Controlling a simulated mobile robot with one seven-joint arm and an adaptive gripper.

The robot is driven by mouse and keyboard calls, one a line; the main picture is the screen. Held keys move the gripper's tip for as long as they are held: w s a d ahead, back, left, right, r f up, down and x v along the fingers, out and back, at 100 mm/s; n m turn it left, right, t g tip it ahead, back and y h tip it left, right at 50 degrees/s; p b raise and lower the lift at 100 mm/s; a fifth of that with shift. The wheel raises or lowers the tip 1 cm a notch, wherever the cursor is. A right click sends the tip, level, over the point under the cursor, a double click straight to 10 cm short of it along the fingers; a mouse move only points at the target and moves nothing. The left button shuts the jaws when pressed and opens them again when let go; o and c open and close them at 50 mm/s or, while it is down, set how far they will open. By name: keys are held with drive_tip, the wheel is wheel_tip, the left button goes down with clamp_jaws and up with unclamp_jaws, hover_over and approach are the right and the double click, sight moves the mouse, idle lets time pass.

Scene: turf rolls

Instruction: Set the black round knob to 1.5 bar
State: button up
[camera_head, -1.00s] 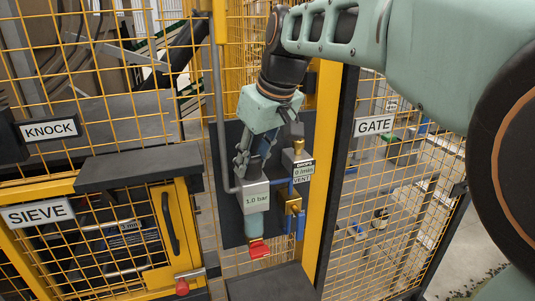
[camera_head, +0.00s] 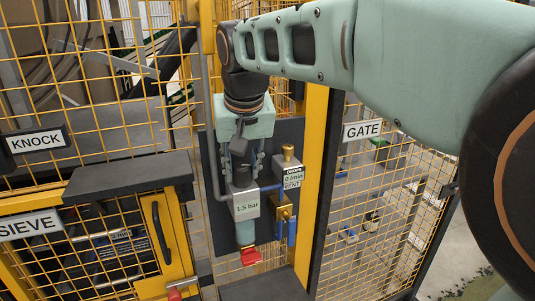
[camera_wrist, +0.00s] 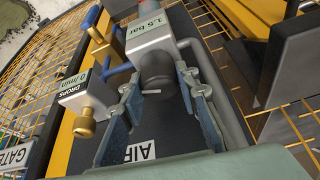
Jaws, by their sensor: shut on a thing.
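The regulator (camera_head: 246,204) is a grey box on the dark panel with a display reading "1.5 bar". The same reading shows in the wrist view on the regulator's grey block (camera_wrist: 150,45). The dark round knob (camera_wrist: 158,66) sits at the end of the regulator, between my fingertips. My gripper (camera_head: 243,178) points down at it from above, its two fingers closed on the knob's sides. In the head view the fingers mostly hide the knob. A greenish bowl (camera_head: 245,233) hangs under the regulator, with a red handle (camera_head: 250,257) below.
Yellow mesh guards surround the panel. A dark ledge (camera_head: 128,178) juts out at left; a GATE sign (camera_head: 362,130) hangs at right.

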idle(0.3)
drive_tip(key=o, duration=0.9)
